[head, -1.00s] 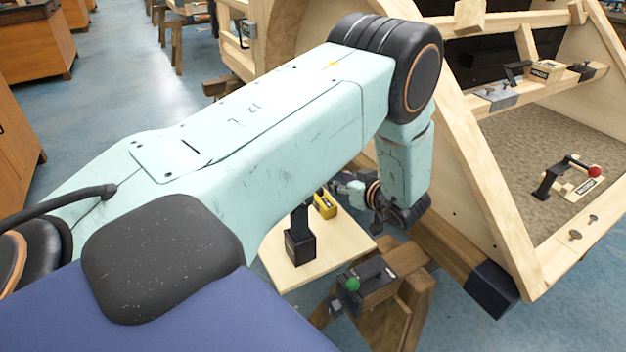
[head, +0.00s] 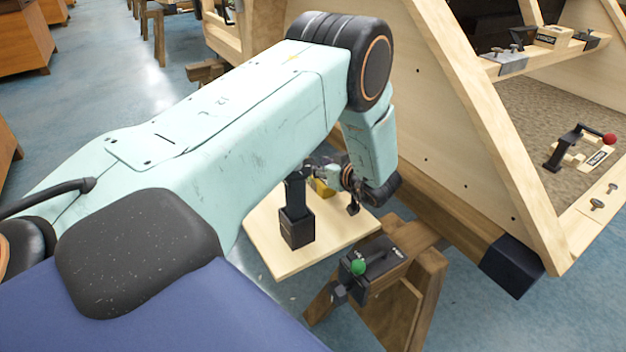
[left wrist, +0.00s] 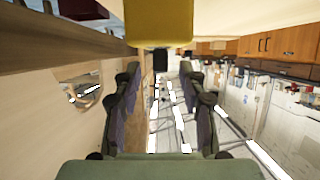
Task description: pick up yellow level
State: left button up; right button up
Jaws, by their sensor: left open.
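The yellow level (head: 322,188) stands on the light wooden board (head: 275,262), partly hidden behind my left gripper and a black holder. My left gripper (head: 318,172) is small in the head view and sits right at the level. In the left wrist view the yellow level (left wrist: 158,28) shows at the top centre, beyond the gripper's two open fingers (left wrist: 160,100). The space between the fingers is empty. I cannot tell whether a finger touches the level. My right gripper is not in view.
A black upright holder (head: 297,215) stands on the board close to the level. A dark box with a green knob (head: 358,267) sits on a wooden sawhorse (head: 420,290) to the right. A large wooden frame (head: 470,130) stands on the right.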

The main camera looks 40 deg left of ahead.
pick_arm(q)
jog(key=shift+x, duration=1.1)
jog(key=shift+r, duration=0.2)
jog(key=c, duration=0.3)
jog(key=shift+f, duration=0.1)
jog(key=c, duration=0.5)
grip_shut()
